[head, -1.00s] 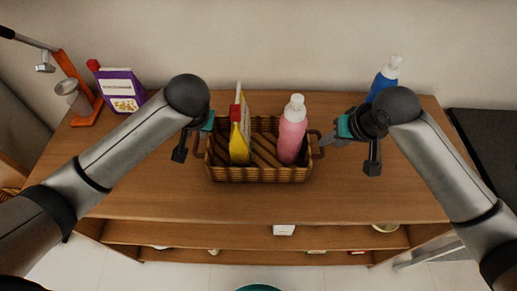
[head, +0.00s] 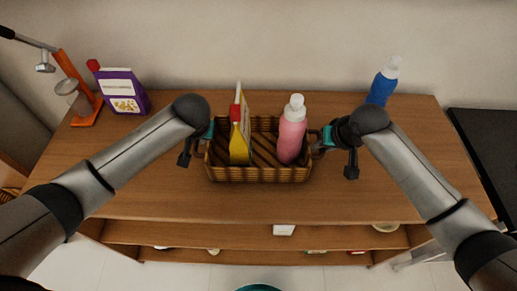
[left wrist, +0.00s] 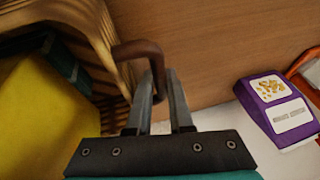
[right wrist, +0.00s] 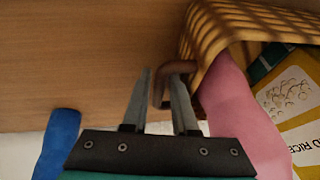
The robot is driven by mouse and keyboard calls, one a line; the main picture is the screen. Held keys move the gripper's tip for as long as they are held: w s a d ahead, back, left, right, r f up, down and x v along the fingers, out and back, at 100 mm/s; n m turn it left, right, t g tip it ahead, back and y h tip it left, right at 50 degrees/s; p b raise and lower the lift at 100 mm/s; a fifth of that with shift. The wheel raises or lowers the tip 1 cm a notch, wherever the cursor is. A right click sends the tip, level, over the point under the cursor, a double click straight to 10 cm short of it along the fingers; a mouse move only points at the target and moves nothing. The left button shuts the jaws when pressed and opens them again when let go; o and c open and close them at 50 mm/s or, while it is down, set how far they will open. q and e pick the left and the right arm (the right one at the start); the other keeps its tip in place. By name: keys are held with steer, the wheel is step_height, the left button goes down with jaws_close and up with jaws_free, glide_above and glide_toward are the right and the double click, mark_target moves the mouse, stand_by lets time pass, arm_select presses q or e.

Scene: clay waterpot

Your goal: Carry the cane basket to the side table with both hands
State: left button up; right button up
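The cane basket (head: 258,174) stands on the wooden table top with a brown handle at each end. It holds a yellow packet with a red cap (head: 238,146) and a pink bottle with a white top (head: 291,138). My left gripper (head: 206,142) is at the left handle. In the left wrist view that handle (left wrist: 138,50) passes between its fingers, with little gap; whether they grip is unclear. My right gripper (head: 318,143) is at the right handle.
A purple box (head: 122,92) and an orange stand (head: 88,108) are at the table's back left. A blue bottle (head: 382,86) stands at the back right. The table top (head: 260,204) in front of the basket is clear. A dark surface (head: 490,145) lies to the right.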

arm_select(q)
jaws_close()
arm_select(e)
jaws_close()
arm_select(q)
steer(key=shift+r, duration=0.1)
stand_by(0.8)
